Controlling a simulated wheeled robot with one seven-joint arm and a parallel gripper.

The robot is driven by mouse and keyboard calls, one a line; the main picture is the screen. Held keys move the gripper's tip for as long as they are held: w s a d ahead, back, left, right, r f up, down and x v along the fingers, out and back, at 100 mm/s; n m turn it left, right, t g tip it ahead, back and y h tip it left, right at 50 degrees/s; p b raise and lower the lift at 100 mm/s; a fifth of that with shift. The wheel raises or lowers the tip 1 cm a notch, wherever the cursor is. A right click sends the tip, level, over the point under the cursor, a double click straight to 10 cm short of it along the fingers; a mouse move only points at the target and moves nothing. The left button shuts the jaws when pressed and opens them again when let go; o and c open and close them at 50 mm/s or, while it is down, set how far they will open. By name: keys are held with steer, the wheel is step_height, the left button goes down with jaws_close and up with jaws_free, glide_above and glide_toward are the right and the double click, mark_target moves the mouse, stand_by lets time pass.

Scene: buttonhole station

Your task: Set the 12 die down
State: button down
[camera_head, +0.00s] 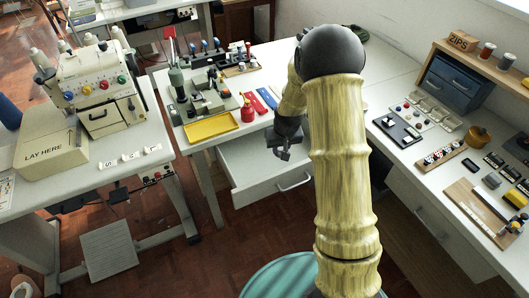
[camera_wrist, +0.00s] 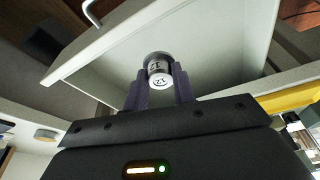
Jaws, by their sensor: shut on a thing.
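The 12 die (camera_wrist: 158,70) is a small grey-white cylinder with a dark rim and "12" printed on it. In the wrist view it sits between the two dark fingers of my gripper (camera_wrist: 160,86), which is shut on it. In the head view my gripper (camera_head: 285,148) hangs over the open white drawer (camera_head: 245,180) below the middle table; the die cannot be made out there. The pale drawer (camera_wrist: 225,45) fills much of the wrist view beyond the die. I cannot tell whether the die touches anything but the fingers.
The middle table holds a yellow tray (camera_head: 211,128), a red bottle (camera_head: 248,108) and a green-grey machine (camera_head: 200,95). The right bench carries several tool racks and a blue drawer box (camera_head: 456,82). A cream sewing machine (camera_head: 100,90) and a "LAY HERE" box (camera_head: 50,145) stand at left.

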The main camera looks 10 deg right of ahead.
steer(key=w+f+b, duration=0.2)
steer(key=w+b, duration=0.4)
steer(key=shift+w+f+n, duration=0.35)
steer(key=shift+f+n, duration=0.05)
steer(key=shift+d, duration=0.15)
glide_above(276, 160)
steer(key=s, duration=0.1)
steer(key=shift+s+f, duration=0.1)
steer(key=shift+f, duration=3.05)
steer(key=shift+f+b, duration=0.35)
steer(key=shift+f, duration=1.6)
